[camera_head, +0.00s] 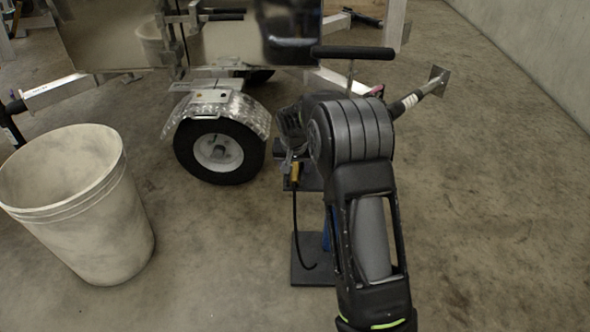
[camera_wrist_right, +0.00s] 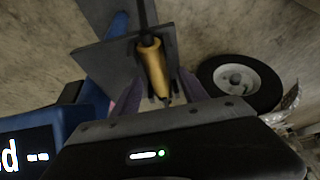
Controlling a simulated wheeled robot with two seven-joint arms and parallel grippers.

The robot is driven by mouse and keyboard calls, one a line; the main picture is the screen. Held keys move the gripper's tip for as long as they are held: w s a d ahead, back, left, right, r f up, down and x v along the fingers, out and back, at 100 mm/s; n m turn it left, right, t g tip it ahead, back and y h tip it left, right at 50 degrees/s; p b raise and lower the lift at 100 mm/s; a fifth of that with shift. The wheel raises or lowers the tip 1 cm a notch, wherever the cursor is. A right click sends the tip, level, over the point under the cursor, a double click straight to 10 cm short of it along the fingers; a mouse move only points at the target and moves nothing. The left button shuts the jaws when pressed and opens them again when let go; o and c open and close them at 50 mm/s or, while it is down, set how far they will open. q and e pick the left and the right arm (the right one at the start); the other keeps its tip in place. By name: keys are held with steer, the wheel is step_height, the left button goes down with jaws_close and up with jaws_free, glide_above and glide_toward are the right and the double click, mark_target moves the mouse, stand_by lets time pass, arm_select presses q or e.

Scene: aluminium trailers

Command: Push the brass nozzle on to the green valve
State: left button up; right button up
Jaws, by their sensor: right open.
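The brass nozzle (camera_head: 295,173) hangs upright on a dark hose at a dark stand, just below my right gripper (camera_head: 291,155). In the right wrist view the nozzle (camera_wrist_right: 153,68) is a yellow-brass piece in front of a grey plate. The purple-tinted fingers of the right gripper (camera_wrist_right: 158,92) are spread, one on each side of it, with gaps showing. I cannot tell whether either finger touches it. I cannot make out the green valve in either view. My left gripper is not in view.
The stand's dark base plate (camera_head: 312,272) lies on the concrete floor under my right arm. A trailer wheel (camera_head: 219,152) with a metal fender stands just left of the nozzle. A large pale bin (camera_head: 110,225) is at the left. The floor at right is mostly clear.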

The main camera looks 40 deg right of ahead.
steer(key=shift+c, duration=0.5)
jaws_close()
stand_by(0.7)
